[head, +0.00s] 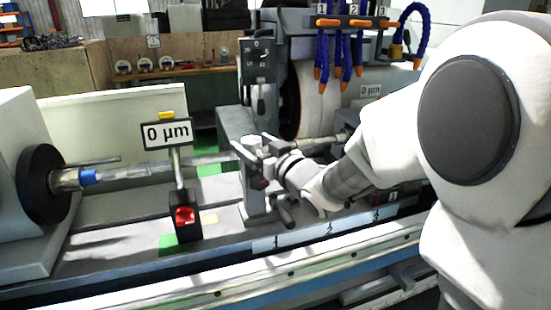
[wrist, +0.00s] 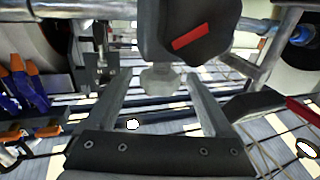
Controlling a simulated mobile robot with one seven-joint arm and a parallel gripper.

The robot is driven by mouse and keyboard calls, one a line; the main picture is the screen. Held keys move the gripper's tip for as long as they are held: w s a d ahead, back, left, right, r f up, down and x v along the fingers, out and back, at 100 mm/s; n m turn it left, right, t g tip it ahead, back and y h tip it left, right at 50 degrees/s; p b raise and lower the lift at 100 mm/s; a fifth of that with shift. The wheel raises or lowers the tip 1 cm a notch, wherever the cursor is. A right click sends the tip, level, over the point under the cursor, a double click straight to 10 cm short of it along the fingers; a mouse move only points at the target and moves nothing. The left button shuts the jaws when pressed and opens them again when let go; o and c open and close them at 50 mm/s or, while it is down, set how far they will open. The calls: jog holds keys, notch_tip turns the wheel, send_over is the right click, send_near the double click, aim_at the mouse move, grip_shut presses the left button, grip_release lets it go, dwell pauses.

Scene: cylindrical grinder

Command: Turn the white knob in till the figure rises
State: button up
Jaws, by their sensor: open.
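The white knob (wrist: 162,79) shows in the wrist view as a pale, short, rounded piece sticking out of a dark grey housing (wrist: 185,28) with a red mark. My gripper (wrist: 156,76) is open, with one finger on each side of the knob; I cannot tell whether either finger touches it. In the head view my gripper (head: 262,152) is at the grey upright rest on the machine bed and hides the knob. A display plate (head: 166,134) reads "0 µm" above the bed.
A bar with a blue end piece (head: 89,177) runs from the chuck (head: 42,186) towards the rest. A black stand with a red part (head: 185,216) is left of my gripper. Blue hoses with orange nozzles (head: 358,55) hang by the wheel (head: 313,100).

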jog(key=b+v, duration=0.4)
jog(key=v, duration=1.2)
jog(key=shift+s+d+b, duration=0.2)
jog(key=shift+s+b, duration=0.05)
jog(key=shift+b, duration=0.1)
dwell(1.0)
